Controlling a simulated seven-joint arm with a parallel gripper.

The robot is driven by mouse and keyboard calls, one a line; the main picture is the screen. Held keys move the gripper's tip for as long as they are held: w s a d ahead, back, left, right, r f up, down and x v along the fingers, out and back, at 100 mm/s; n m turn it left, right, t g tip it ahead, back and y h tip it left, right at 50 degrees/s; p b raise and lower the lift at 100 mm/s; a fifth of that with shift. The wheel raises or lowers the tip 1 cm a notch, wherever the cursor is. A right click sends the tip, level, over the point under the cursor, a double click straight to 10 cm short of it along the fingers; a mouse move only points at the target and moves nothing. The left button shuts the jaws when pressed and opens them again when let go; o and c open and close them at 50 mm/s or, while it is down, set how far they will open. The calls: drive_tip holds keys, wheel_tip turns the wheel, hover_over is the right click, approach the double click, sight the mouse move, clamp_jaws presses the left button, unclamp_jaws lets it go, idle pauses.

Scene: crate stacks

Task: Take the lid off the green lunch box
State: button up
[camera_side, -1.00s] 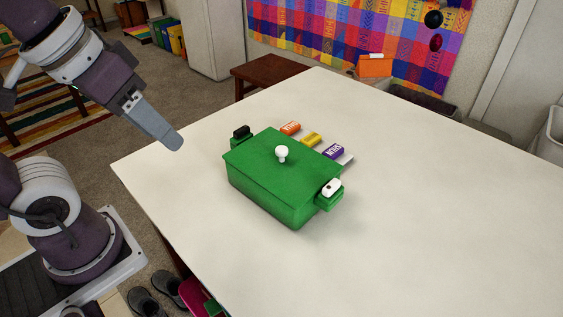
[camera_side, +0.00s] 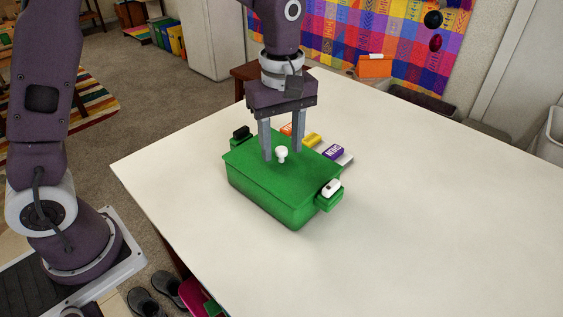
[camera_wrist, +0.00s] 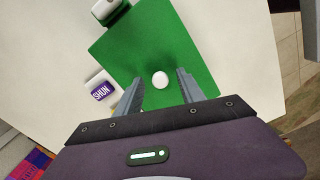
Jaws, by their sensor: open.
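The green lunch box (camera_side: 262,202) stands on the white table with its flat green lid (camera_side: 250,168) on top. A white round knob (camera_side: 281,153) stands up from the middle of the lid. My gripper (camera_side: 282,157) points down over the lid, open, with one finger on either side of the knob. In the wrist view the knob (camera_wrist: 160,80) lies between and a little beyond the fingertips (camera_wrist: 158,77); I cannot tell whether they touch the lid. A white-topped clip (camera_side: 331,188) sits at the near right end and a black one (camera_side: 241,132) at the far left end.
Several small labelled blocks, orange (camera_side: 286,129), yellow (camera_side: 311,139) and purple (camera_side: 333,152), lie behind the box. The white table (camera_side: 430,190) is clear to the right and in front. An orange box (camera_side: 375,67) stands beyond the table's back edge.

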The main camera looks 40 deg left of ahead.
clamp_jaws()
idle(1.4)
